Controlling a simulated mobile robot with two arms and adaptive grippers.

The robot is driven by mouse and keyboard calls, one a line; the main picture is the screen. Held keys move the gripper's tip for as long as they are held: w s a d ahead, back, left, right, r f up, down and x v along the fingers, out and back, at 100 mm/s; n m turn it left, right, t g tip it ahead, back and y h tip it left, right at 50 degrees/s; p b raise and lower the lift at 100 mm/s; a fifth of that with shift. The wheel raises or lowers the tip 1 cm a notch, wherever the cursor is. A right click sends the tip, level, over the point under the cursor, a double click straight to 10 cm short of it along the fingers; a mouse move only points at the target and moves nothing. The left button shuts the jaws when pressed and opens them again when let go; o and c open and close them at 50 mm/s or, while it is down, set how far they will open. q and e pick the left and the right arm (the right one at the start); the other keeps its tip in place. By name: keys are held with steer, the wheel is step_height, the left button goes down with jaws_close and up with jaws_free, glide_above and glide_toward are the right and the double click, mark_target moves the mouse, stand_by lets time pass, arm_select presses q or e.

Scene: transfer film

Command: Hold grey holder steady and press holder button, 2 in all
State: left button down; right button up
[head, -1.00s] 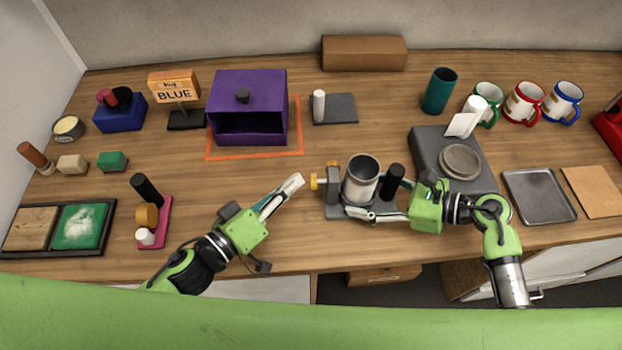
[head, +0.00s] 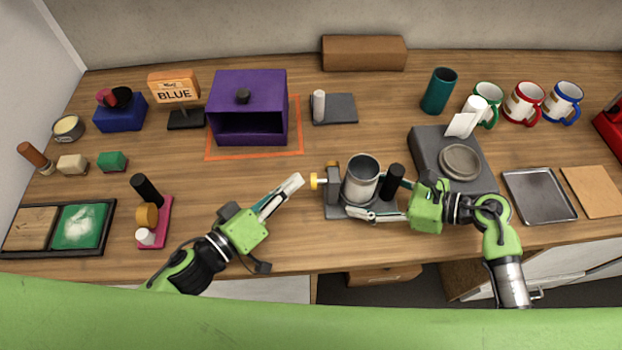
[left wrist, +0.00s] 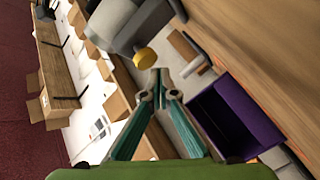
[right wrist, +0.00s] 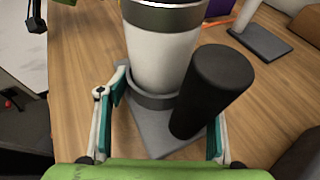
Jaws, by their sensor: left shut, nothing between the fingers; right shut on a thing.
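The grey holder (head: 334,208) stands near the front of the table, with a white and steel cup (head: 361,182) and a black upright post (head: 393,180) on it. Its yellow button (head: 315,181) sticks out on the left side. My right gripper (head: 378,203) is shut on the holder from the right; the right wrist view shows its fingers on either side of the grey base (right wrist: 157,143). My left gripper (head: 295,181) is shut and empty, its tips a short gap left of the button. The left wrist view shows the button (left wrist: 145,58) just beyond the tips.
A purple open box (head: 248,120) stands behind my left gripper. A pink stand (head: 155,225) is at the left, and a dark grey device with a round plate (head: 430,150) is behind my right gripper. The wood between my left gripper and the pink stand is clear.

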arm_select(q)
steer(key=shift+d, duration=0.1)
arm_select(e)
steer(key=shift+f, duration=0.1)
arm_select(q)
steer(key=shift+d, duration=0.35)
steer(key=shift+w+d, duration=0.15)
steer(key=shift+d, duration=0.9)
stand_by(0.9)
steer(key=shift+a, duration=1.45)
steer(key=shift+s+a, duration=0.2)
steer(key=shift+a, duration=1.05)
steer(key=shift+s+a, duration=0.2)
steer(key=shift+a, duration=1.05)
arm_select(e)
steer(key=o, duration=1.3)
